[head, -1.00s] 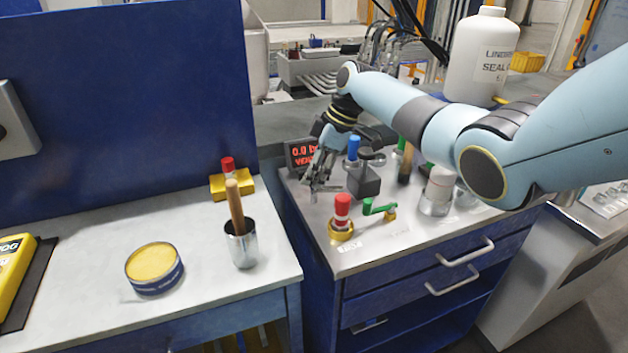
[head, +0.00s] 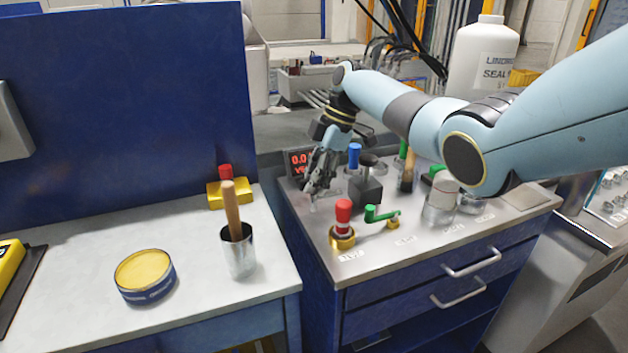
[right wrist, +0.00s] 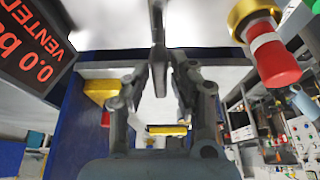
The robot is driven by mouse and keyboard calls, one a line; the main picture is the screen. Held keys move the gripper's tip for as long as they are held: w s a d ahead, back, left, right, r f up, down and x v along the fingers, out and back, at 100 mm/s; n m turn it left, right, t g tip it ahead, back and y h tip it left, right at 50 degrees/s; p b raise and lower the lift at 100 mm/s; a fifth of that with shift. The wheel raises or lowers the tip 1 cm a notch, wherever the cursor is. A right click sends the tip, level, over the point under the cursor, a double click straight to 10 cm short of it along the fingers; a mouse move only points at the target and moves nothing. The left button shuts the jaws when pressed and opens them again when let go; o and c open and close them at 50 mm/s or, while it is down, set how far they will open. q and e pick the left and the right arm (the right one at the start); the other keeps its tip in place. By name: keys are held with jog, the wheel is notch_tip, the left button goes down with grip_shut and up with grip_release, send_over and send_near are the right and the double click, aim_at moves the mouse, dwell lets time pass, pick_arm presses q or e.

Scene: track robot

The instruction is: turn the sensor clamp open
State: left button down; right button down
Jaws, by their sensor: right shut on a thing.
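My right gripper (head: 316,188) is low over the far left corner of the steel-topped cabinet (head: 365,262), just in front of the small red-lit display (head: 299,162). In the right wrist view its two fingers (right wrist: 160,78) close from both sides on a slim dark grey lever, which I take to be the sensor clamp (right wrist: 158,45). The clamp is mostly hidden by the gripper in the head view, so its turn angle is hard to tell. The display reads 0.0 and "VENTED" in the wrist view (right wrist: 36,52). My left gripper is not in view.
A red-capped brass valve (head: 343,225), a green crank (head: 382,214) and a dark block (head: 366,190) stand close right of the gripper. A blue-topped post (head: 354,155) is behind. On the left bench are a metal cup (head: 238,252) and a yellow tin (head: 145,275).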

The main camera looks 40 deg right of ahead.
aim_at(333, 191)
jog(key=c, duration=1.3)
grip_release()
jog(key=shift+o, duration=0.2)
jog(key=w+v, duration=0.1)
jog(key=v, duration=1.1)
jog(key=shift+s, duration=0.45)
